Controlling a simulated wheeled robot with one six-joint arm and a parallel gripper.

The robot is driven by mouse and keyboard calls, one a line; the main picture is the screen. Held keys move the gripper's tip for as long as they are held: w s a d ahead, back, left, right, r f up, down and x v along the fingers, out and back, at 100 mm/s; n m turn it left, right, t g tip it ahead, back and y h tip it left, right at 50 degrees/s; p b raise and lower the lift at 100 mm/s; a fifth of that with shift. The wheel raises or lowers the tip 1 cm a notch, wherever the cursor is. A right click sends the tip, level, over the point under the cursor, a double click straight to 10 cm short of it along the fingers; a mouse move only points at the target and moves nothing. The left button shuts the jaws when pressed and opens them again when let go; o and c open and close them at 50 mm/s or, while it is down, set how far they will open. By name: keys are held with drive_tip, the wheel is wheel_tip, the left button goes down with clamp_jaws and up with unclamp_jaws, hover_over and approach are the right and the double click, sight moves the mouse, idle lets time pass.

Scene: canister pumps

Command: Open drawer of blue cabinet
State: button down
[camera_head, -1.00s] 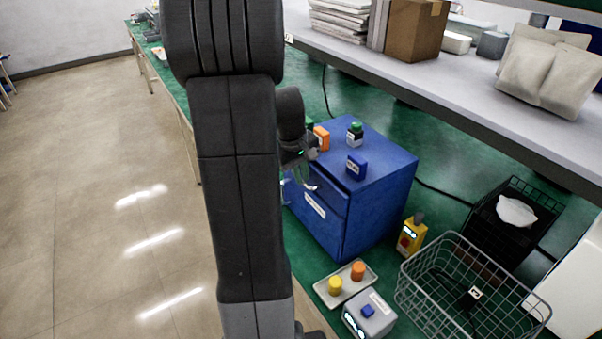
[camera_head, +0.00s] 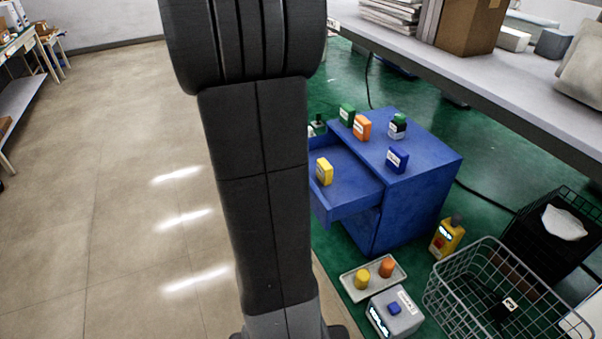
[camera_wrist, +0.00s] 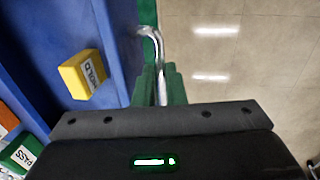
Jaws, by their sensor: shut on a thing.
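The blue cabinet (camera_head: 420,195) stands on the green surface. Its upper drawer (camera_head: 350,207) is pulled well out to the left, with a yellow block (camera_head: 324,171) inside. In the wrist view, my gripper (camera_wrist: 160,84) has its green fingers shut on the silver drawer handle (camera_wrist: 150,34), outside the blue drawer front (camera_wrist: 120,45). The yellow block, labelled HOLD, also shows there (camera_wrist: 83,74). In the head view, my arm hides the gripper, the handle and the drawer's outer end.
A tray (camera_head: 346,282), a grey box (camera_head: 395,315), a yellow bottle (camera_head: 447,237) and a wire basket (camera_head: 500,290) are nearby. The floor at left is clear.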

drive_tip(key=shift+a, duration=0.1)
drive_tip(key=c, duration=1.8)
unclamp_jaws()
drive_tip(key=shift+o, duration=0.2)
wheel_tip(320, 180, up, 14)
drive_tip(key=a, duration=0.2)
drive_tip(key=shift+s+a+f, duration=0.15)
drive_tip(key=shift+s+a, duration=0.05)
drive_tip(key=shift+s, duration=0.25)
drive_tip(key=f, duration=0.4)
drive_tip(key=d+f, duration=0.1)
drive_tip(key=f, duration=0.4)
drive_tip(key=w+d+f, duration=0.1)
drive_tip(key=f, duration=0.3)
drive_tip(key=shift+d+f, duration=0.25)
drive_tip(key=shift+f, duration=0.15)
drive_tip(key=shift+d, duration=0.1)
drive_tip(key=shift+s, duration=0.1)
